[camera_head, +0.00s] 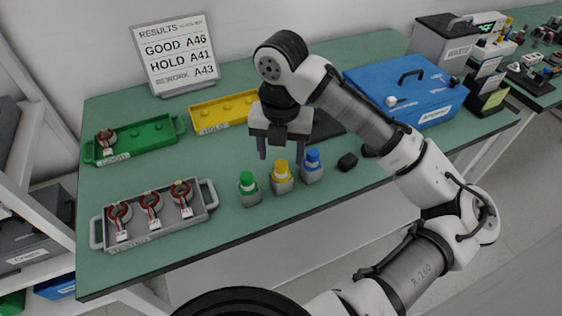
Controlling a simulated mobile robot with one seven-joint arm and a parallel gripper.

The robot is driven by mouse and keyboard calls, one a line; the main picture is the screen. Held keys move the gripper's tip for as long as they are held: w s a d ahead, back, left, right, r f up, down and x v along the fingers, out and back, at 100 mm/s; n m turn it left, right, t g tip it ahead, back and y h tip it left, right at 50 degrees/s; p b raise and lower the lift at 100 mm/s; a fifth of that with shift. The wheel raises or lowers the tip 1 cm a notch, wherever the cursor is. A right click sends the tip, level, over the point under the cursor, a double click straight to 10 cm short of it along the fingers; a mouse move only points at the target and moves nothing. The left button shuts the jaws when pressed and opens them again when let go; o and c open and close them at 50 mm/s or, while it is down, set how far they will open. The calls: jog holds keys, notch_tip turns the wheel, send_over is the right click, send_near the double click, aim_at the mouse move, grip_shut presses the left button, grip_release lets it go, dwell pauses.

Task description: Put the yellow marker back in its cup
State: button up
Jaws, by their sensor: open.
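The yellow marker (280,168) appears to stand upright in the middle grey cup (282,186), with its yellow top showing. The green marker (247,179) is in the cup to its left, and the blue marker (313,157) is in the cup to its right. My gripper (281,158) is open and points down over the yellow marker. One finger shows on each side of the yellow top, and nothing is held between them. I cannot tell the exact height of the fingertips above the cup.
A grey tray (167,229) with several stators lies at front left. A green tray (152,147) and a yellow tray (196,112) lie behind. A blue case (438,107) stands back right. Small black objects (347,162) lie right of the cups.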

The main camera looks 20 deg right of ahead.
notch_tip(320, 180, up, 8)
